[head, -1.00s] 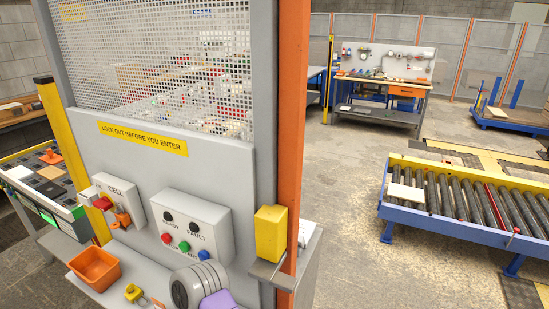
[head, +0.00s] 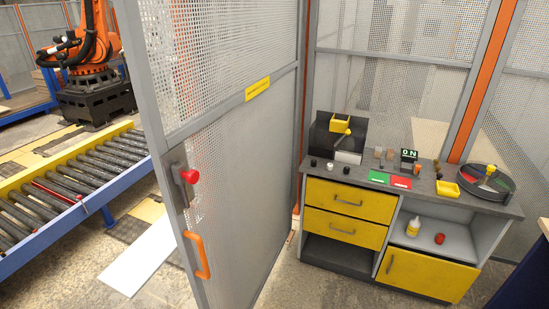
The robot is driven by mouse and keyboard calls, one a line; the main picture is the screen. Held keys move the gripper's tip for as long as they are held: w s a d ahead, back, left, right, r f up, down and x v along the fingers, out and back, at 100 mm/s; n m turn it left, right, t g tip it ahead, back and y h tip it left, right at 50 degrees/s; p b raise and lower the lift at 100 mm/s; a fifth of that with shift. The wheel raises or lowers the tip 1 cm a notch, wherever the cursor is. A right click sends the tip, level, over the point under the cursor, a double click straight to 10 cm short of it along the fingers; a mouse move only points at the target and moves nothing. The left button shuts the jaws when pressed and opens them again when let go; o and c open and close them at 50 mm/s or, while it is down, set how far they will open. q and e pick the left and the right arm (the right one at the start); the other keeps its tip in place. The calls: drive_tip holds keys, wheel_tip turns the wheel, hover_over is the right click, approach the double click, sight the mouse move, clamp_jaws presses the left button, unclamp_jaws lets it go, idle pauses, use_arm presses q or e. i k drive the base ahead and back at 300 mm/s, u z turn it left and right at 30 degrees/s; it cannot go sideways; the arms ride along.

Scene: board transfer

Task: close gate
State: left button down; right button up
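The gate (head: 235,150) is a tall grey-framed mesh panel with a solid-looking lower part, in the middle of the head view. It stands swung open at an angle, with its free edge toward me. An orange handle (head: 196,254) sits low on that edge. A latch plate with a red knob (head: 190,176) is above the handle. A yellow label (head: 257,89) is on the crossbar. Neither of my grippers shows in the head view.
A roller conveyor (head: 75,175) and an orange robot arm (head: 88,50) stand left of the gate. A grey workbench (head: 390,225) with yellow drawers stands at the right. A white board (head: 140,258) lies on the floor left of the gate. A dark blue-edged surface (head: 525,285) is at the lower right.

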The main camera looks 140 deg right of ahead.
sight(167, 146)
drive_tip(key=z, duration=5)
drive_tip(key=k, duration=2.1)
drive_tip(key=u, duration=0.2)
drive_tip(key=i, duration=1.65)
drive_tip(key=z, duration=1)
drive_tip(key=i, duration=0.25)
drive_tip(key=u, duration=0.45)
